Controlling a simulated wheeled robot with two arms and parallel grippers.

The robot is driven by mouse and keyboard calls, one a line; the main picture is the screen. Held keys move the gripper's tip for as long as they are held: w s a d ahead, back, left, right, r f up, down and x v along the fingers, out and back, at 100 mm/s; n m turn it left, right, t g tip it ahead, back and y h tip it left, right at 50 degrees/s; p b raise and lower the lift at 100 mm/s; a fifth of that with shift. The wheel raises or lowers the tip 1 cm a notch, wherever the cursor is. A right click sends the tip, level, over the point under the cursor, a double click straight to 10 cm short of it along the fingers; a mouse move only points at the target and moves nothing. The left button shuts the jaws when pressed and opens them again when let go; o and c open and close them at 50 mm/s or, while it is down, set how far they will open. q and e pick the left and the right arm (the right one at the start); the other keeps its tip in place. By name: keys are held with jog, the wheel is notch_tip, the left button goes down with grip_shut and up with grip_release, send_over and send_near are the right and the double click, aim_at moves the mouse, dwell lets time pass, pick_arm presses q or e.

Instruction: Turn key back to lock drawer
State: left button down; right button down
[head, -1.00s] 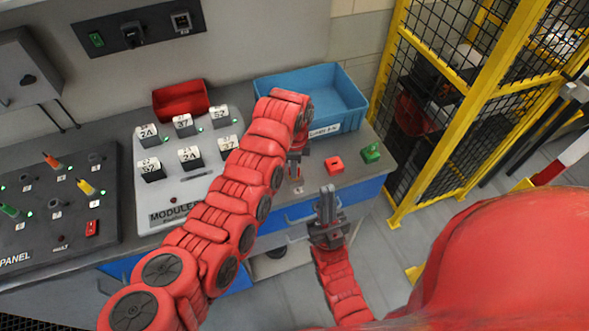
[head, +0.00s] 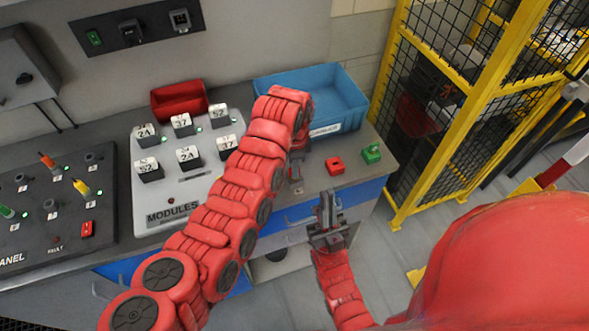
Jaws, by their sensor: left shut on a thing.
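My left arm reaches in from the left, and its gripper (head: 297,180) points down at the front edge of the bench top. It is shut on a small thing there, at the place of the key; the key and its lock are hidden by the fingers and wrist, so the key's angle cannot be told. A blue drawer front (head: 359,194) shows below the bench top, just right of the left gripper, and looks closed. My right gripper (head: 326,200) points up in front of the drawers, its fingers together and empty.
A blue bin (head: 340,118) and a red bin (head: 180,101) stand at the back. A modules board (head: 178,195) is left; a yellow fence (head: 440,140) is right.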

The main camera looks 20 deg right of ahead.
pick_arm(q)
jog(key=shift+n, duration=0.3)
jog(key=shift+n+b, duration=0.95)
jog(key=shift+n, duration=0.55)
jog(key=c, duration=0.8)
grip_release()
jog(key=shift+c, duration=0.2)
notch_tip(320, 180, up, 18)
jog(key=b, duration=0.2)
jog(key=shift+f+b, duration=0.25)
jog(key=shift+b, duration=0.15)
